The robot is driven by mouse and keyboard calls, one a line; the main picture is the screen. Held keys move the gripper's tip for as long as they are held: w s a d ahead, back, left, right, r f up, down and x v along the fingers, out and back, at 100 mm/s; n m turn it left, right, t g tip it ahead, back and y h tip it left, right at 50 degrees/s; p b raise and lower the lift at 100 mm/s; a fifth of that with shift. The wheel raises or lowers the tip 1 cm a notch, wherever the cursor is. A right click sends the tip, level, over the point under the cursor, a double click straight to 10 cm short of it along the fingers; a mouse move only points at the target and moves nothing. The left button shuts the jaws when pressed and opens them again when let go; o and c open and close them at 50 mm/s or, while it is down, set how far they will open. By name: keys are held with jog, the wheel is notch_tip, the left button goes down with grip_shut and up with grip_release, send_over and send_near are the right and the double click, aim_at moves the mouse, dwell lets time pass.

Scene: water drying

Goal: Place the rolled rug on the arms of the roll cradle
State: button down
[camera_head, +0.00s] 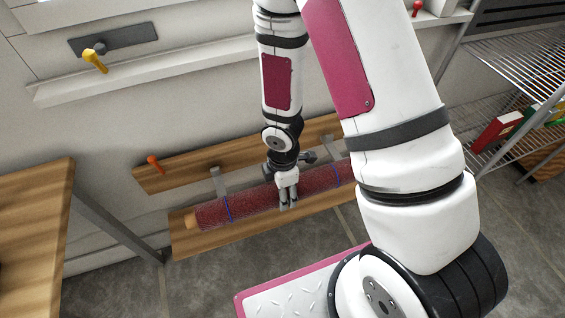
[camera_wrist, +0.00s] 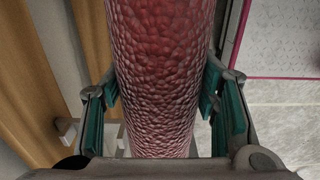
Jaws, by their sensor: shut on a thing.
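The rolled rug (camera_head: 255,199) is a long dark red roll with blue bands and a tan left end. It lies sideways in front of the wall in the head view and fills the middle of the wrist view (camera_wrist: 163,75). The roll cradle (camera_head: 194,168) has a wooden back board and grey metal arms; its left arm (camera_head: 216,178) reaches toward the rug. I cannot tell whether rug and arm touch. My gripper (camera_head: 287,204) is shut around the rug near its middle, teal pads on both sides. My arm hides the rug's right end.
A wooden table (camera_head: 35,205) stands at the left. A wire shelf (camera_head: 520,60) with red and green items stands at the right. A red knob (camera_head: 154,163) sticks out near the back board. A wooden plank (camera_head: 195,245) lies below the rug.

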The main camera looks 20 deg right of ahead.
jog(key=w+d+f, duration=0.2)
jog(key=w, duration=0.4)
jog(key=w+d+f, duration=0.2)
jog(key=w, duration=0.4)
jog(key=shift+w+f+b, duration=0.2)
jog(key=shift+f+b, duration=0.15)
jog(key=shift+b, duration=0.1)
jog(key=shift+f, duration=0.15)
jog(key=c, duration=0.6)
grip_release()
